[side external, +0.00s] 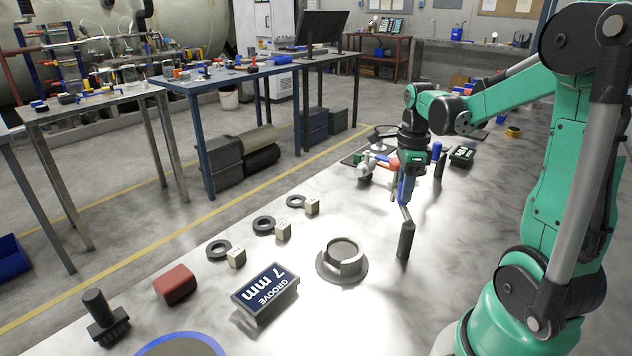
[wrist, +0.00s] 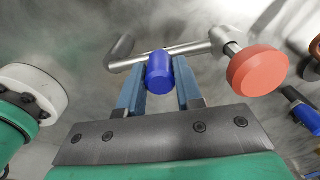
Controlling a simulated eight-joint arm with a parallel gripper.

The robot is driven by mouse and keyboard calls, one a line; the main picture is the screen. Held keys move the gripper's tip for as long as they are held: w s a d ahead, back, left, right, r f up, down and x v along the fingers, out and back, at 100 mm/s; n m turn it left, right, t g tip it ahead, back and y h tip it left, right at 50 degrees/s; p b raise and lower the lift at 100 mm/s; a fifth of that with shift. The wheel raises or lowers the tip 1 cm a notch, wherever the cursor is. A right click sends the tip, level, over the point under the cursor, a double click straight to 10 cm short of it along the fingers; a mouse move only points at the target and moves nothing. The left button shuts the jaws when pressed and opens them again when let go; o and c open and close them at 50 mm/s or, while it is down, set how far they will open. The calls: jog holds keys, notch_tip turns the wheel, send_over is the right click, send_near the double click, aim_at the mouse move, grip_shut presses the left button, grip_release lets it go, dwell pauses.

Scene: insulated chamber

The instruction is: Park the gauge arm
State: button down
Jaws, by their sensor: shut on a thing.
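My gripper (side external: 404,194) points down over the bench, its blue fingers shut. In the wrist view the fingers (wrist: 159,88) close on a blue cylindrical grip (wrist: 159,70). A bent metal rod (wrist: 180,49), which looks like part of the gauge arm, runs behind the grip. Its right end meets a joint with an orange-red knob (wrist: 257,73). In the side view a white and orange-red part (side external: 378,163) sits just left of the gripper. A black cylinder (side external: 406,240) with a thin rod at its top is below the fingertips; whether it rests on the bench is unclear.
A round metal ring fixture (side external: 342,262) stands left of the black cylinder. A blue-topped post (side external: 437,151) stands close right. Bare bench lies in front.

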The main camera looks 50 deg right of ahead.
jog(key=shift+s, duration=0.1)
dwell(0.4)
jog(key=c, duration=0.6)
grip_release()
jog(key=shift+r, duration=2.8)
